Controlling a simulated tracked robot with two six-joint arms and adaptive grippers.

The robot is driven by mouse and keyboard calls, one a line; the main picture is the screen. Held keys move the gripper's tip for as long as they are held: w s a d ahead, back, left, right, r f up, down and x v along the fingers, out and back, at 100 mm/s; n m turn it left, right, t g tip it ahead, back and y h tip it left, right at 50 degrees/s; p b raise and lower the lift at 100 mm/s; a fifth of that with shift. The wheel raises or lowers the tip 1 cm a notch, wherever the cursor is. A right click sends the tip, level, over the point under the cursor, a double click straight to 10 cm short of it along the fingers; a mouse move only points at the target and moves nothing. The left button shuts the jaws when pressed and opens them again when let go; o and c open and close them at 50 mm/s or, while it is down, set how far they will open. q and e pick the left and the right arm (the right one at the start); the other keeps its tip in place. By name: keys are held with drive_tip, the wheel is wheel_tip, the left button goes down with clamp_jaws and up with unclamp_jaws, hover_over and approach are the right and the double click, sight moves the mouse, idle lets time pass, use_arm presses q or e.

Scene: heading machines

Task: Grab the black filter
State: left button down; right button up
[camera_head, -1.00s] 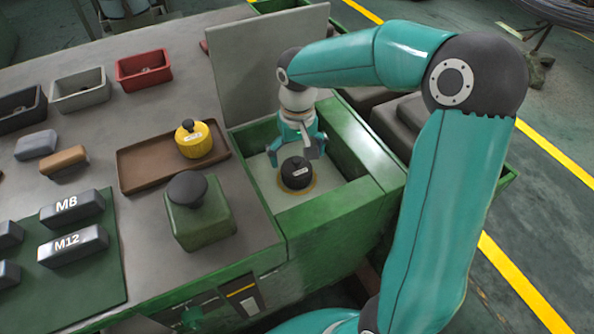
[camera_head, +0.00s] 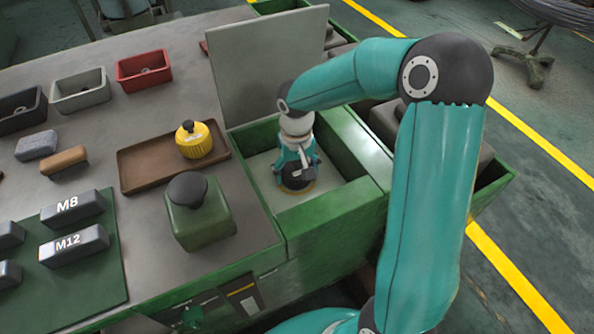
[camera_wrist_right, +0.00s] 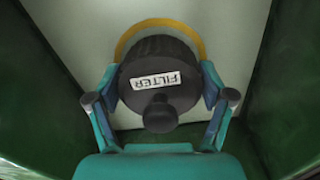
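The black filter (camera_head: 297,183) stands upright in the green-walled recess at the right end of the bench. In the right wrist view the filter (camera_wrist_right: 160,85) shows its knob and a white FILTER label, with a yellow ring on the pale floor behind it. My right gripper (camera_head: 298,176) is down over it from above. In the right wrist view the fingers of my right gripper (camera_wrist_right: 160,95) lie against its two sides, shut on it. The filter still rests at the recess floor. My left gripper is not in view.
Green walls (camera_head: 345,208) enclose the recess, and a grey upright panel (camera_head: 262,70) stands behind it. A yellow filter (camera_head: 194,141) sits on a brown tray (camera_head: 140,172). A green block with a dark knob (camera_head: 203,222) stands near the bench's front edge.

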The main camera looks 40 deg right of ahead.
drive_tip(key=c, duration=0.7)
drive_tip(key=shift+o, duration=0.2)
